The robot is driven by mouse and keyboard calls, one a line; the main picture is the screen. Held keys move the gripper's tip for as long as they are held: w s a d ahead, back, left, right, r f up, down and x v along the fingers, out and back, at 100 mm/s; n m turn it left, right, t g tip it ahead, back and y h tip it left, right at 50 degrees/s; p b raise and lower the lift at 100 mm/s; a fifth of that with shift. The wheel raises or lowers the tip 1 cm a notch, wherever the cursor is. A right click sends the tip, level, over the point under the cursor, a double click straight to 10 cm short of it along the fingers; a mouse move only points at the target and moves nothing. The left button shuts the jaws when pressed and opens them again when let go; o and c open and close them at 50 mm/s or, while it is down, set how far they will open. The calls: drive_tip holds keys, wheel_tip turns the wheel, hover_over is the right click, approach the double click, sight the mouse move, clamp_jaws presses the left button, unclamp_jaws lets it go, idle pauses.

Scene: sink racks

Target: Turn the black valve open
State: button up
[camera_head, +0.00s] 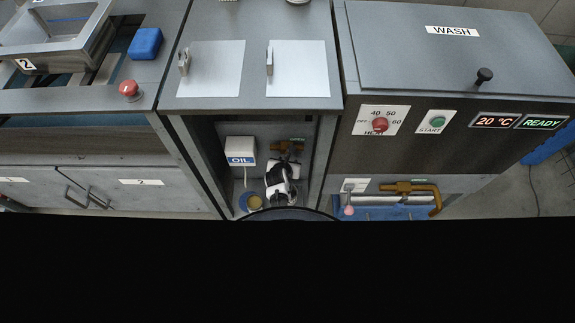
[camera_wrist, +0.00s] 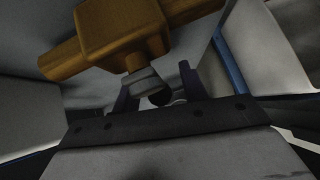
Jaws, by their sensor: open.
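A brass valve body (camera_wrist: 120,30) on a horizontal pipe fills the top of the wrist view. A grey stem collar (camera_wrist: 142,82) and a dark rounded part (camera_wrist: 160,98), which looks like the black valve's handle, come down from it. My gripper (camera_wrist: 158,88) is open, its two dark fingers on either side of the collar and dark part. I cannot tell whether they touch. In the head view the brass valve (camera_head: 290,145) sits in the open middle bay, and my gripper (camera_head: 285,163) is just below it. My arm hides the black handle there.
An OIL box (camera_head: 240,151) and a blue-rimmed container (camera_head: 254,202) stand left of my arm. Cabinet walls close in the bay on both sides.

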drive_tip(key=shift+w+f, duration=0.1)
drive_tip(key=shift+c, duration=0.4)
clamp_jaws()
